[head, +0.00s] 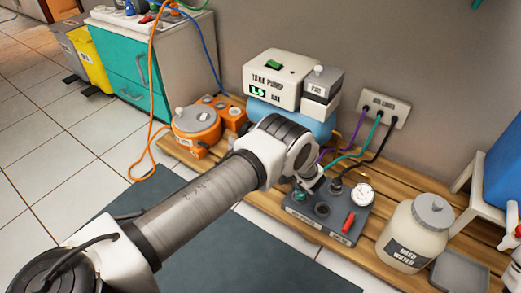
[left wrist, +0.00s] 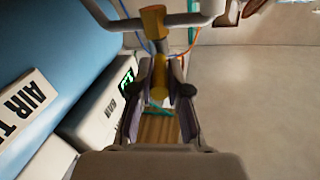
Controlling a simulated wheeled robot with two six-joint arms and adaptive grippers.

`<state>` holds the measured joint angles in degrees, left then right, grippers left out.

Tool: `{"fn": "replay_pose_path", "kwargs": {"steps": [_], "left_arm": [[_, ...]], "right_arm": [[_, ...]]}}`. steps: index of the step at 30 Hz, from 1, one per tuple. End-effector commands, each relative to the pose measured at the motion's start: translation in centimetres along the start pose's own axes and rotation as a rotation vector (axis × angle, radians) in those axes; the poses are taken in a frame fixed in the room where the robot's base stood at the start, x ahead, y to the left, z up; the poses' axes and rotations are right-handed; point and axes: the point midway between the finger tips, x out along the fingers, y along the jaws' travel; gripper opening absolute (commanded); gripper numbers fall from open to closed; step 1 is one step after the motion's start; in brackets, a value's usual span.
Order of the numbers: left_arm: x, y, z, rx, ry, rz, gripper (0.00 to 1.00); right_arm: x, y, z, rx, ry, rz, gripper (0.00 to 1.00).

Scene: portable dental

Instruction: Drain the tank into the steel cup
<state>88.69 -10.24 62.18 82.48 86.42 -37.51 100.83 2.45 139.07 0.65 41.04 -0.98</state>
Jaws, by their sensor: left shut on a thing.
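My left arm crosses the head view, and its gripper (head: 304,168) is in front of the blue air tank (head: 318,128), above the control panel. The tank lies under the white tank pump box (head: 272,78) and is partly hidden by the arm. In the left wrist view the tank (left wrist: 50,45) is at left, with an "AIR T…" label. There my left gripper (left wrist: 160,100) is shut on a yellow brass fitting (left wrist: 158,76) between its fingers. I cannot make out the steel cup in either view. My right gripper is not in view.
A control panel (head: 322,212) with knobs, a red lever and a gauge sits on the wooden slats. A used water jar (head: 408,238) and grey tray (head: 460,272) are at right. An orange unit (head: 196,128) is at left. Hoses run to the wall plate (head: 384,108).

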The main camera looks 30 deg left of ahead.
Motion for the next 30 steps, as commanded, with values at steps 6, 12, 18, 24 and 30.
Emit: {"fn": "replay_pose_path", "kwargs": {"steps": [6,12,18,24,30], "left_arm": [[0.1,0.8,0.1,-0.004,-0.029,-0.143,0.0],[0.2,1.0,-0.1,-0.002,-0.044,-0.222,0.0],[0.2,1.1,-0.2,0.001,-0.05,-0.253,0.0],[0.3,1.1,-0.3,0.0,-0.05,-0.257,0.0],[0.3,1.1,-0.3,0.0,-0.049,-0.257,0.23]], "right_arm": [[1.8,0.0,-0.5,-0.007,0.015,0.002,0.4],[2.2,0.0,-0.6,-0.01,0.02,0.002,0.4],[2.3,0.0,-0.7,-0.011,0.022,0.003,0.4],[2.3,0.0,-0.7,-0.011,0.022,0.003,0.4],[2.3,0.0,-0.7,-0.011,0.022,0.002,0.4]]}}
